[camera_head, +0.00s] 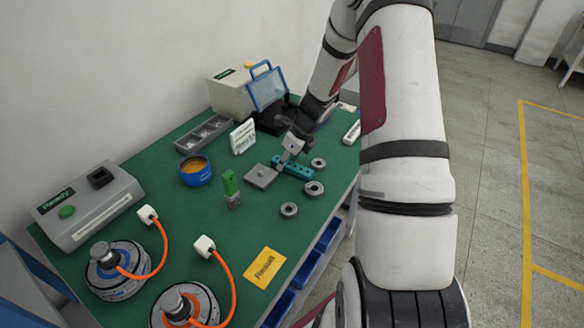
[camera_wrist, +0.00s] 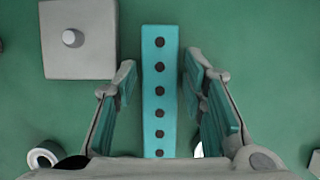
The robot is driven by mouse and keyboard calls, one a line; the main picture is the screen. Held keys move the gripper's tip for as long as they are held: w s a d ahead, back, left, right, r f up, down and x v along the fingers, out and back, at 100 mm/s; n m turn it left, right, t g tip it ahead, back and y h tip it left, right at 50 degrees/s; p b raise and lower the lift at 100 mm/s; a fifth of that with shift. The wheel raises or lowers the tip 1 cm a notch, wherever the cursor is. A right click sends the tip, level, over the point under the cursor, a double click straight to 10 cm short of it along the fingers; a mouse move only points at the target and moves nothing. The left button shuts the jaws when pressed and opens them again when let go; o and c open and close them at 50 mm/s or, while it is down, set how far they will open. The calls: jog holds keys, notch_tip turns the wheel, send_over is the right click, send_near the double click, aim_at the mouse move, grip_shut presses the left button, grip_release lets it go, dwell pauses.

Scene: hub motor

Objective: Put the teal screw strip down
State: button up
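The teal screw strip (camera_head: 298,169) lies on the green table mat, under my gripper (camera_head: 287,156) in the head view. In the wrist view the strip (camera_wrist: 159,92) is a long teal bar with a row of several dark screws or holes. It runs lengthwise between the fingers of my gripper (camera_wrist: 160,70). The fingers stand open, one on each side of the strip, with a narrow strip of green showing between each fingertip and the strip. The near end of the strip is hidden by the gripper body.
A grey square block with a peg (camera_head: 261,176) is close on the left. Metal rings (camera_head: 314,188) lie to the right and front. A green-topped part (camera_head: 230,184), a blue bowl (camera_head: 195,170) and a white sign (camera_head: 243,136) stand further left. Mat around the yellow card (camera_head: 264,267) is clear.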

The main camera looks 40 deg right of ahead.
grip_shut()
jog(key=shift+r, duration=0.9)
notch_tip(320, 180, up, 2)
jog(key=shift+r, duration=0.1)
jog(key=s+d, duration=0.1)
jog(key=s, duration=0.4)
jog(key=s+d+b, duration=0.1)
jog(key=s, duration=0.4)
jog(key=s+d+r, duration=0.1)
jog(key=s, duration=0.4)
jog(key=shift+s+d, duration=0.1)
jog(key=shift+s, duration=0.25)
jog(key=shift+s, duration=0.1)
